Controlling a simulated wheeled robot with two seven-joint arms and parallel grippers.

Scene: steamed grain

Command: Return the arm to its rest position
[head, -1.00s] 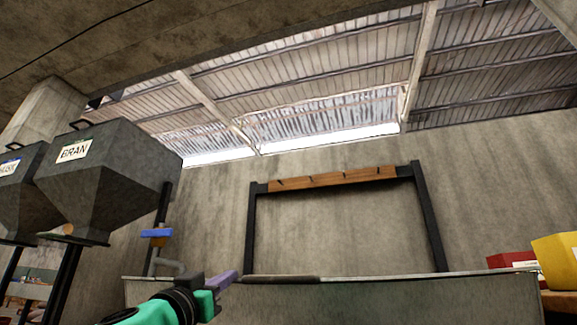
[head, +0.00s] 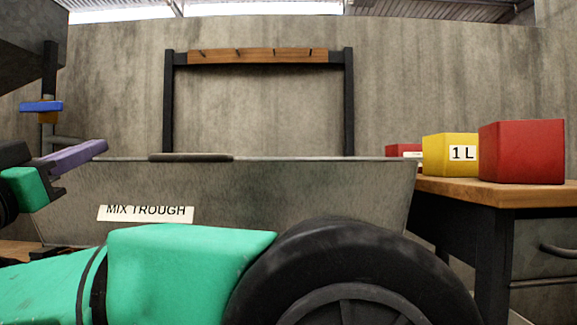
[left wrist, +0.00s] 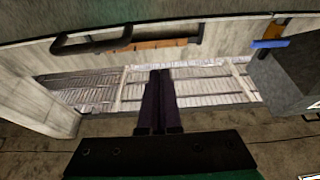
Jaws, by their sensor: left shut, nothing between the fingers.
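My left gripper (head: 102,146) is at the left of the head view, in front of the mix trough (head: 290,195). Its purple fingers point right and slightly up, near the height of the trough's rim. In the left wrist view the two fingers (left wrist: 158,76) lie together, shut, with nothing between them. That view is upside down, with the roof beyond the fingertips. A green and black arm part of mine fills the lower foreground of the head view. My right gripper is not in view.
A wooden peg board (head: 258,56) hangs on a black frame behind the trough. A blue lever (head: 41,106) shows at left.

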